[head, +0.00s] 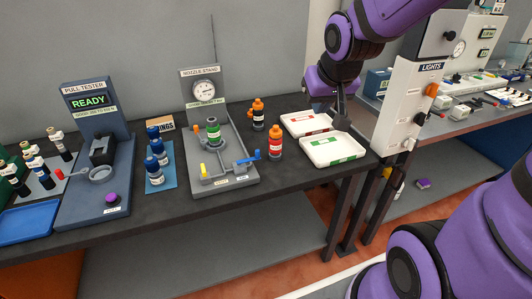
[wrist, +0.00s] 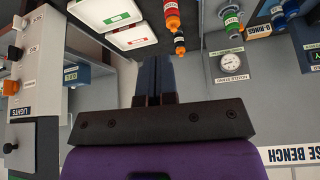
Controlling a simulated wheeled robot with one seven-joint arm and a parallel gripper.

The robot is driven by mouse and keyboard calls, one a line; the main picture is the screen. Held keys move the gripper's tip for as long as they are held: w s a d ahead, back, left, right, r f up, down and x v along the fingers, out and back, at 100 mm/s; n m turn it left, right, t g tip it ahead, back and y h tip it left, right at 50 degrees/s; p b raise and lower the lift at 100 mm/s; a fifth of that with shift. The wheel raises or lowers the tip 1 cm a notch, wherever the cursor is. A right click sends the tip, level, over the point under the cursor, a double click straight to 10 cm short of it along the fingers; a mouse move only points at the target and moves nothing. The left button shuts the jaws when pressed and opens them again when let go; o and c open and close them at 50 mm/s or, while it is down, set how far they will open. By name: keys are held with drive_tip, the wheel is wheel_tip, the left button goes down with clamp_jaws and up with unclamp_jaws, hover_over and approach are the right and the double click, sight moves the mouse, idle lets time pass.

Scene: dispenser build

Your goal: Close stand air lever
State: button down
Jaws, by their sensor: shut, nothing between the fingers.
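The nozzle stand (head: 205,110) is a grey panel and base with a round gauge and a green-banded part (head: 213,131) held upright at its middle. A blue lever (head: 246,158) sticks out at the right of its base, and a yellow lever (head: 204,171) sits at the front left. Small labels lie on the front edge, too small to read, so I cannot tell which lever is for air. The stand's gauge (wrist: 232,64) also shows in the wrist view, upside down. My gripper (head: 343,123) is shut and empty, above the white trays, right of the stand.
A white tray with a red label (head: 305,123) and one with a green label (head: 334,150) lie below my gripper. Blue bottles (head: 155,165) and the pull tester (head: 95,170) are left. A lights panel (head: 415,100) rises at right.

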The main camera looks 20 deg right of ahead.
drive_tip(key=w+f+m+y, duration=0.1)
drive_tip(key=w+f+m, duration=0.1)
drive_tip(key=w+f, duration=0.3)
drive_tip(key=w+f+m+t+y, duration=0.1)
drive_tip(key=w+f, duration=0.5)
drive_tip(key=f, duration=0.7)
drive_tip(key=shift+w+f+m+t+y, duration=0.3)
drive_tip(key=shift+f+m+y, duration=0.1)
drive_tip(key=shift+m, duration=0.1)
drive_tip(key=shift+a, duration=0.1)
drive_tip(key=w+a+f, duration=0.5)
drive_tip(key=w+f, duration=0.3)
